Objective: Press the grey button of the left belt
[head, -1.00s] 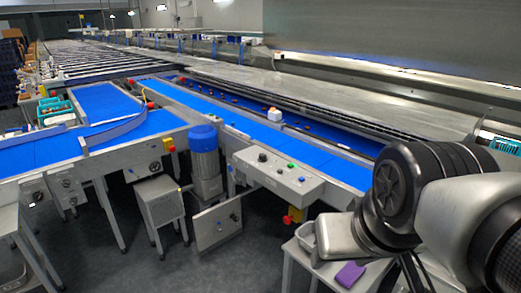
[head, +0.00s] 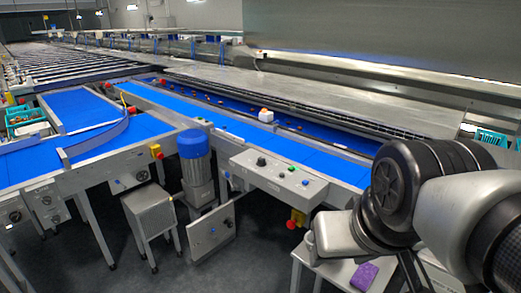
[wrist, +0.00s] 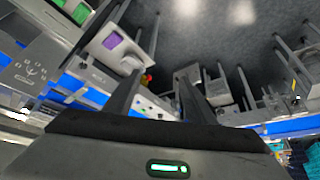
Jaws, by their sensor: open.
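The left belt (head: 82,108) is a blue curved conveyor at the left of the head view. On its side are a red button on a yellow base (head: 156,151), a dark knob (head: 142,175) and a control box with small dark knobs (head: 42,203). I cannot make out which control is the grey button. My gripper (wrist: 157,98) is open and empty in the wrist view, its two dark fingers apart. In the head view my arm is at the right, far from the left belt, and its fingers are mostly hidden.
A grey control panel (head: 279,179) with black and green controls juts out from the middle blue belt (head: 235,127). A blue-capped motor (head: 196,168), a metal box (head: 151,212) and a stand plate (head: 212,234) occupy the floor. A purple block (head: 364,274) lies near my arm.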

